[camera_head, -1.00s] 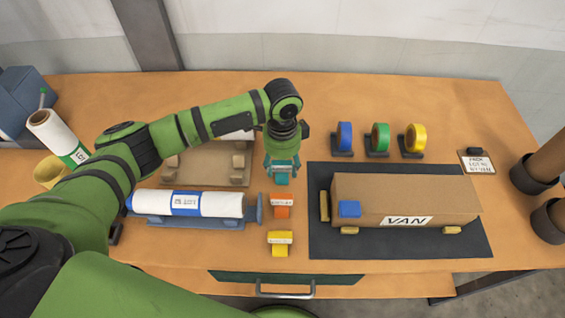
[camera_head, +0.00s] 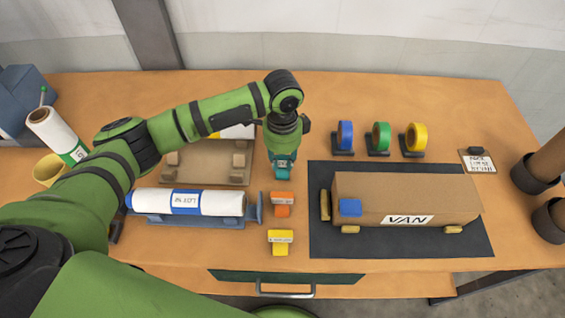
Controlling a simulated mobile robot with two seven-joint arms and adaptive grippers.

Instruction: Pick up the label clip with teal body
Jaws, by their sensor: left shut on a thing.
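The label clip with teal body (camera_head: 281,170) is at the tip of my left gripper (camera_head: 282,160), above the orange label clip in the picture. My left gripper points down and is shut on the teal clip, and its fingers hide most of the clip. I cannot tell whether the clip still touches the table. An orange label clip (camera_head: 282,204) and a yellow label clip (camera_head: 280,242) stand in a column below it. My right gripper is not in view.
A white roll with a blue band (camera_head: 187,202) lies in a blue cradle to the left. A cardboard box marked VAN (camera_head: 410,198) lies on a dark mat (camera_head: 400,246) to the right. Blue (camera_head: 345,134), green (camera_head: 381,136) and yellow (camera_head: 416,136) tape rolls stand behind the box.

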